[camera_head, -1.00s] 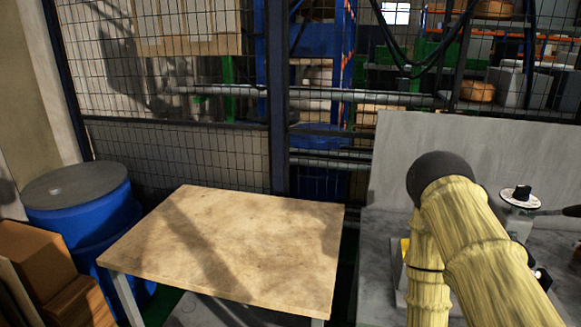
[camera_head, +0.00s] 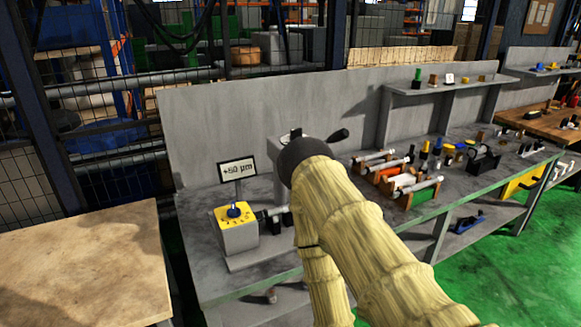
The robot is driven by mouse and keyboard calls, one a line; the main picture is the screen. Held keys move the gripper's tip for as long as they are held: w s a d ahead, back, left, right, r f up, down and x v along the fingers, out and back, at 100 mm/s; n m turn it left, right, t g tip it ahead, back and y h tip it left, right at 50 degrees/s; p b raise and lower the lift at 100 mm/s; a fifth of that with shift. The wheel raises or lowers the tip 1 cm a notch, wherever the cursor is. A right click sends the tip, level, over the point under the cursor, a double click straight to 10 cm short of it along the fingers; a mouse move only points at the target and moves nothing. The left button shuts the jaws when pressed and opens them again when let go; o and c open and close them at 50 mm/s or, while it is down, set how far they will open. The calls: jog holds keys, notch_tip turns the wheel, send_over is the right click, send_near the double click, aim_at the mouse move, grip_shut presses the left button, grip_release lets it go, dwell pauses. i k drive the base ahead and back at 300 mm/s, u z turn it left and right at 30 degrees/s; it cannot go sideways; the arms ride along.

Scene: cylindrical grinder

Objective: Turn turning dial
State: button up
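A small sign (camera_head: 237,172) reading "+50 µm" stands on a post behind the box. My arm, in a pale yellow sleeve, crosses the middle of the picture in front of the bench.
A wooden table (camera_head: 85,265) stands at the lower left. The grey bench (camera_head: 330,195) carries several cylinders on stands (camera_head: 405,180) and other small parts to the right. A grey shelf (camera_head: 440,86) is behind them. Green floor (camera_head: 500,260) is clear at the lower right.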

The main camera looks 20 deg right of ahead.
aim_at(234, 212)
jog(key=u, duration=0.8)
jog(key=i, duration=0.45)
jog(key=z, duration=0.85)
